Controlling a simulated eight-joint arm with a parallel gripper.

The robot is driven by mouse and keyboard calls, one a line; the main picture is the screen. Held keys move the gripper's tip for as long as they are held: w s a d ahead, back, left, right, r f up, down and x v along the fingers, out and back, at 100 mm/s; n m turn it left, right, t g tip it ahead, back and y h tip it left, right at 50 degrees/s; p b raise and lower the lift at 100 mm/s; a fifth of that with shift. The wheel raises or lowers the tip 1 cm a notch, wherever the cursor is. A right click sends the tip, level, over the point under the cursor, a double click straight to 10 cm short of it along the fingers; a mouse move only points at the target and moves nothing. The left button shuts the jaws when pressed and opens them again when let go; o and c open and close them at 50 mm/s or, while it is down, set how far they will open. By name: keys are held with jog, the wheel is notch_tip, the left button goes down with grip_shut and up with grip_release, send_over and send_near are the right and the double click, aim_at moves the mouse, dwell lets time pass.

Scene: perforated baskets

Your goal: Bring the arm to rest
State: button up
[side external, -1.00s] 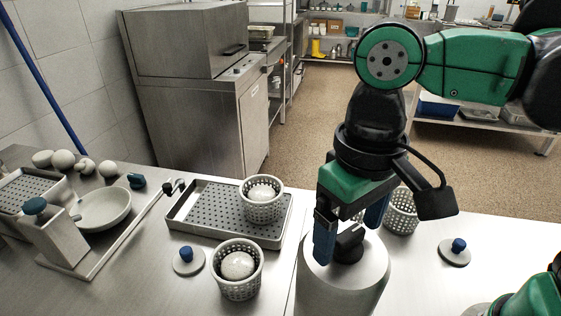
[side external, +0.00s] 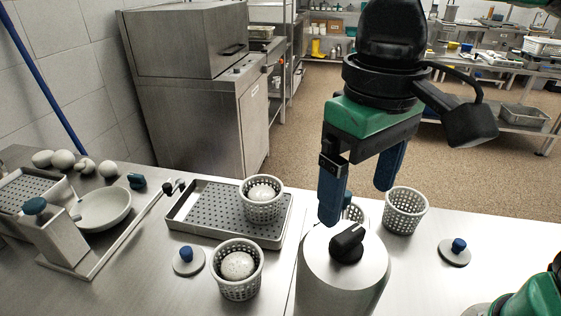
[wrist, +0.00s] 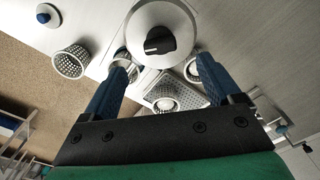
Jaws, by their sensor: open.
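My gripper (side external: 360,195) is open, with its two blue fingers apart and nothing between them. It hangs above and behind a large metal cylinder (side external: 325,272) with a black knob (side external: 347,242) on top. In the wrist view, my gripper (wrist: 160,75) shows its fingers spread, with the cylinder's round top (wrist: 150,20) and black knob (wrist: 160,40) beyond them.
A perforated basket (side external: 405,212) stands behind the cylinder, and another is partly hidden by my finger. One basket (side external: 262,208) with a white round item sits on a perforated tray (side external: 185,222); a similar basket (side external: 237,285) stands in front. Blue-knobbed lids (side external: 188,261) (side external: 455,255) lie on the counter.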

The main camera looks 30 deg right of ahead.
aim_at(350, 233)
notch_tip(350, 233, down, 6)
jog(key=shift+r, duration=0.25)
jog(key=shift+n, duration=0.6)
